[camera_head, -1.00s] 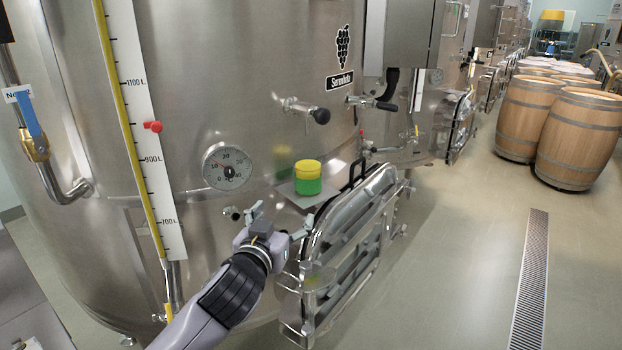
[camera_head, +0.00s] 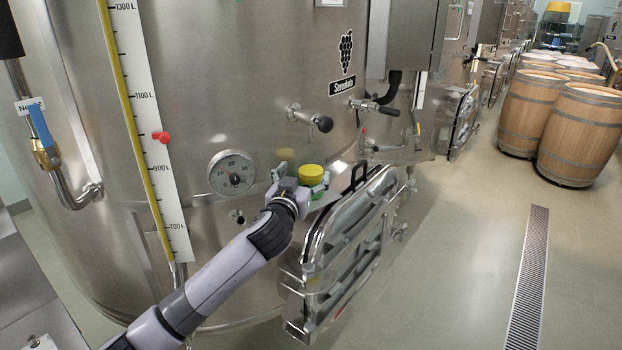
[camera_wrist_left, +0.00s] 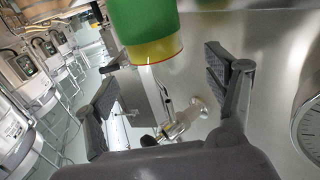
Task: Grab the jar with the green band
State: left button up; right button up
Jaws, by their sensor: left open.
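The jar (camera_head: 311,173), with a yellow top and a green band, stands upright on a small steel shelf (camera_head: 326,199) on the front of the vat. My left gripper (camera_head: 301,179) is at the jar's near side and hides part of its green band. In the left wrist view the jar (camera_wrist_left: 143,20) shows upside down at the top, just beyond the open fingers (camera_wrist_left: 158,82). The fingers are spread wide with nothing between their pads. I cannot tell whether any finger touches the jar. My right gripper is not in view.
An oval steel hatch door (camera_head: 350,240) juts out right of the shelf. A round dial (camera_head: 231,173) and a valve with a black knob (camera_head: 311,117) sit close by on the vat. Wooden barrels (camera_head: 579,135) stand at the right. The floor between is clear.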

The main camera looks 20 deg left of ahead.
aim_at(311, 163)
pick_arm(q)
jog(key=shift+w+r+p, duration=0.15)
jog(key=shift+w+p, duration=0.15)
jog(key=shift+w, duration=0.15)
jog(key=w+p, duration=0.2)
jog(key=w, duration=0.2)
jog(key=shift+d, duration=0.1)
jog(key=shift+w, duration=0.3)
jog(key=shift+c, duration=0.3)
jog(key=c, duration=1.5)
jog(key=shift+c, duration=1)
jog(key=shift+r, duration=0.2)
